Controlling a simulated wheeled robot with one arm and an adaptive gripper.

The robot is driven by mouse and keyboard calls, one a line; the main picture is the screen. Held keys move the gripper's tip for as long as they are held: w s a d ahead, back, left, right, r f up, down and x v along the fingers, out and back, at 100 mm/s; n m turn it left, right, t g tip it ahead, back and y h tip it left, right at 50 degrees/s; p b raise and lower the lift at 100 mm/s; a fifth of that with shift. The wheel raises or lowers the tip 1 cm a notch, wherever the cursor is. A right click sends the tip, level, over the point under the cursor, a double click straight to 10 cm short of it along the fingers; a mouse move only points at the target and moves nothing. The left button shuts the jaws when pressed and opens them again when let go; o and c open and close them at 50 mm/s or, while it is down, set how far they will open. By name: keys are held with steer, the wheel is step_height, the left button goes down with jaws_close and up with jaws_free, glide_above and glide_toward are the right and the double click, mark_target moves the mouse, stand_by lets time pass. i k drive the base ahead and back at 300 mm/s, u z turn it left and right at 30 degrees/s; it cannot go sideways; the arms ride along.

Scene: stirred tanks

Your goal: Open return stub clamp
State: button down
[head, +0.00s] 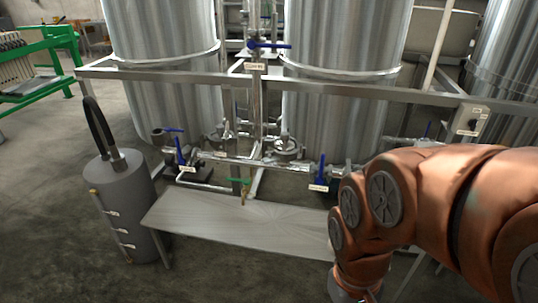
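The steel pipe line (262,163) runs low in front of two tall tanks. At its left end a short dark pipe stub (158,137) points upward beside a blue-handled valve (181,152). Small round fittings (287,148) sit along the line. Which of them is the return stub clamp, and whether it is open or shut, is too small to tell. My copper-coloured arm reaches in from the right and bends down to the bottom edge, apart from the pipes at left. My gripper is below the picture and not seen.
A steel drip tray (235,223) lies in front of the pipes. A grey cylinder (125,195) with a black hose stands at its left. A steel rail (335,87) crosses before the tanks. Another blue valve handle (321,172) is near my arm.

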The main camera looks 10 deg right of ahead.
mark_target(285, 156)
steer(key=u, duration=0.5)
steer(key=i, duration=0.85)
steer(key=u, duration=0.05)
